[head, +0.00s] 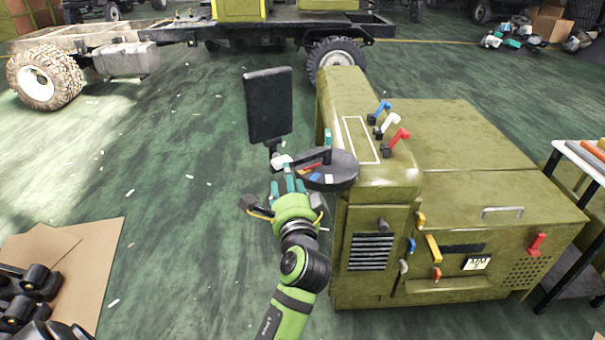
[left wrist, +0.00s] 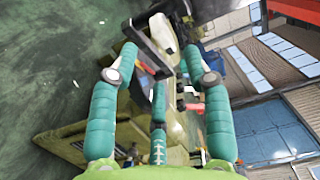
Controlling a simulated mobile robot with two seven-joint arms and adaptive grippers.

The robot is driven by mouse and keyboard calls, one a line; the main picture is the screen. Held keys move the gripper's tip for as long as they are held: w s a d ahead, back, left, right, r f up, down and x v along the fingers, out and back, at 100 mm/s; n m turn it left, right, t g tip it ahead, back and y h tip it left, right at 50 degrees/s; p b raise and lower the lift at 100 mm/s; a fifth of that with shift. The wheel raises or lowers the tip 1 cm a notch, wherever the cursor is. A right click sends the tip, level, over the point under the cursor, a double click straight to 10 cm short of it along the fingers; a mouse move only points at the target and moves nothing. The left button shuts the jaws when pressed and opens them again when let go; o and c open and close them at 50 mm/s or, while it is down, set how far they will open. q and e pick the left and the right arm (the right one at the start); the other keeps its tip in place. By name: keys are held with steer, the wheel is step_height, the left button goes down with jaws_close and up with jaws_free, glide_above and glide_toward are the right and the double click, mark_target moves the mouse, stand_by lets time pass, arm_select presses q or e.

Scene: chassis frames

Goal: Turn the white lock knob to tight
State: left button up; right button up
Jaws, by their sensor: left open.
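The white knob (head: 281,160) sits at the joint below a black rectangular panel (head: 268,105), left of a round dark dial plate (head: 345,172) with coloured marks. A white rounded part, seemingly the same knob (left wrist: 162,32), shows between the fingertips in the left wrist view. My left gripper (head: 287,182), with teal fingers, is open just below the knob in the head view. In the left wrist view my left gripper (left wrist: 160,48) has its fingers spread around the white part, with visible gaps at the sides. Contact cannot be told. My right gripper is not in view.
An olive machine housing (head: 450,140) with several coloured levers stands close on the right. A dark table (head: 565,260) is at the far right. Cardboard (head: 95,250) with black parts lies at lower left. Green floor left of the panel is mostly clear.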

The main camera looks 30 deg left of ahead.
mark_target(282, 167)
arm_select(q)
steer(key=x, duration=0.6)
steer(key=shift+s+a+r+p, duration=0.1)
steer(key=shift+s+r+p, duration=0.05)
steer(key=shift+p, duration=0.15)
steer(key=shift+w+a, duration=0.3)
steer(key=shift+w, duration=0.1)
jaws_close()
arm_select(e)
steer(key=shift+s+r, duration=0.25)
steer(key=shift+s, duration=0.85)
